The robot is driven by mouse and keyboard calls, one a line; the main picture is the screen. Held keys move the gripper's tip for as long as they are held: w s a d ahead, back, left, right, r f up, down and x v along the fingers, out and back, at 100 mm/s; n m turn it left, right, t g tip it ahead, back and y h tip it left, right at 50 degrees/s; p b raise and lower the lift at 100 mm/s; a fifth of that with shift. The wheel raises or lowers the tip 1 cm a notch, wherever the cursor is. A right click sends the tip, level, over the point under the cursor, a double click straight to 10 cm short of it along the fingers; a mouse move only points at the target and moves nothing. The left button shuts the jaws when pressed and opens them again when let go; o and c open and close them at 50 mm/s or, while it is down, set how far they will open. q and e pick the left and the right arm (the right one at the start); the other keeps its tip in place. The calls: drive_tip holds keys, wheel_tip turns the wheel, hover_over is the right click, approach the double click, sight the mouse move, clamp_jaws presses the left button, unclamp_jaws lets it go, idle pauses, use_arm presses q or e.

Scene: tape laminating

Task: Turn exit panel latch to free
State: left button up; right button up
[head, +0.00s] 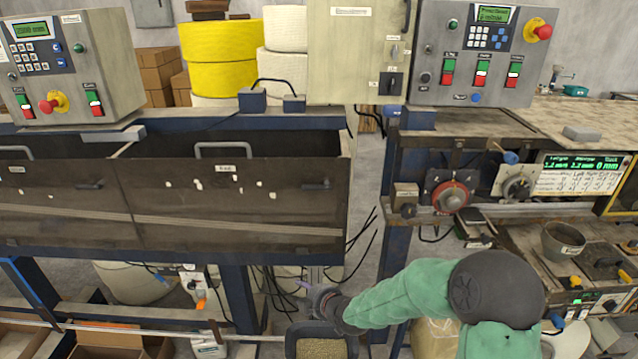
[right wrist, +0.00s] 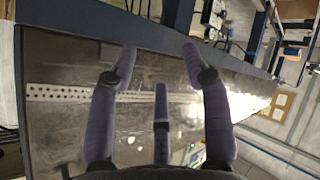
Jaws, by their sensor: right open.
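The right-hand dark, see-through panel (head: 235,195) on the machine front has a grey handle and a small label at its top edge. A small dark latch (head: 316,184) sits near this panel's right edge. Its exact turn is hard to tell. My right gripper (head: 312,292) is below the panel's lower right corner, apart from the latch. In the right wrist view its purple fingers (right wrist: 159,62) are spread and empty, with a dark panel surface (right wrist: 90,65) behind them. I cannot make out the latch in that view. My left gripper is not in view.
A similar dark panel (head: 60,195) stands to the left with its own latch (head: 90,185). Black cables hang between the machines near my right gripper. A grey bin of granules (head: 321,348) is just below it. A control unit with a red knob (head: 451,197) is at right.

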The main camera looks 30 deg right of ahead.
sight(317, 187)
drive_tip(key=d+r+n+t+h+p, duration=0.1)
drive_tip(key=d+r+n+t+p, duration=0.2)
drive_tip(key=r, duration=1)
drive_tip(key=d+r+n+t+h+p, duration=0.1)
drive_tip(key=d+r+n+h+p, duration=0.3)
drive_tip(key=r, duration=1)
drive_tip(key=w+d, duration=0.1)
drive_tip(key=w, duration=0.2)
drive_tip(key=w+f+y+p, duration=0.1)
drive_tip(key=w, duration=0.2)
drive_tip(key=w+d+f+m+y+p, duration=0.1)
drive_tip(key=w, duration=0.2)
drive_tip(key=shift+w+d, duration=0.35)
drive_tip(key=shift+w, duration=0.05)
clamp_jaws()
